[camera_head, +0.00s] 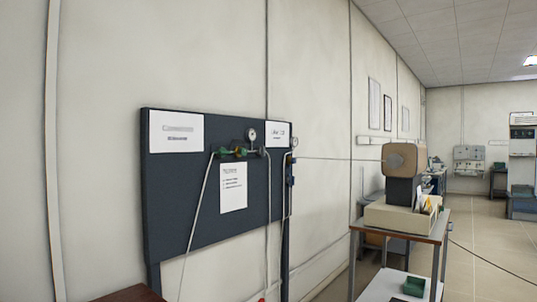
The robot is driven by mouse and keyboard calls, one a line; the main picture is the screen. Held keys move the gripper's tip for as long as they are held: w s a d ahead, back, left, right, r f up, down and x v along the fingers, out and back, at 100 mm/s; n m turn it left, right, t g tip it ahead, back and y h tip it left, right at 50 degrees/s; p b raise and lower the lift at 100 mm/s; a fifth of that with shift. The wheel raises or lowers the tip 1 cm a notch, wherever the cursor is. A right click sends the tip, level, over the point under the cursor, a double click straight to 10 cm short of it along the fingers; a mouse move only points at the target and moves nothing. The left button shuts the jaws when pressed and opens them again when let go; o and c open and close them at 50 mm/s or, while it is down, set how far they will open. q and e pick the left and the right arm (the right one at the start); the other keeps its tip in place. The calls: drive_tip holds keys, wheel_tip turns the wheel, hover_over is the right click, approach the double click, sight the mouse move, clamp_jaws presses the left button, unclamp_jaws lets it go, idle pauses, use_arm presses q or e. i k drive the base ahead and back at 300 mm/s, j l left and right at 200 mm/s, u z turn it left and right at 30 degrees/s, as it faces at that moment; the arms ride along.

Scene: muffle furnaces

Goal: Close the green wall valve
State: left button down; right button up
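The green wall valve (239,152) is mounted on a dark blue panel (165,222) against the wall at left centre. A thin pale tube runs down from its left side. A round gauge (251,134) stands just right of and above the valve. The handle is too small for me to tell how far it is turned. Neither of my grippers shows in the head view, and nothing covers the valve.
White paper sheets hang on the panel. A cart (440,230) with a grey-brown device (404,173) and a green tray (414,286) stands right of the panel. A dark reddish-brown surface (130,294) shows at the bottom left. Open floor (490,255) lies at the right.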

sight(223, 152)
drive_tip(key=i+l+z, duration=0.35)
drive_tip(key=i+z, duration=0.75)
drive_tip(key=i+u, duration=0.9)
drive_tip(key=i+l+u, duration=0.25)
drive_tip(key=u, duration=0.25)
drive_tip(key=i, duration=0.05)
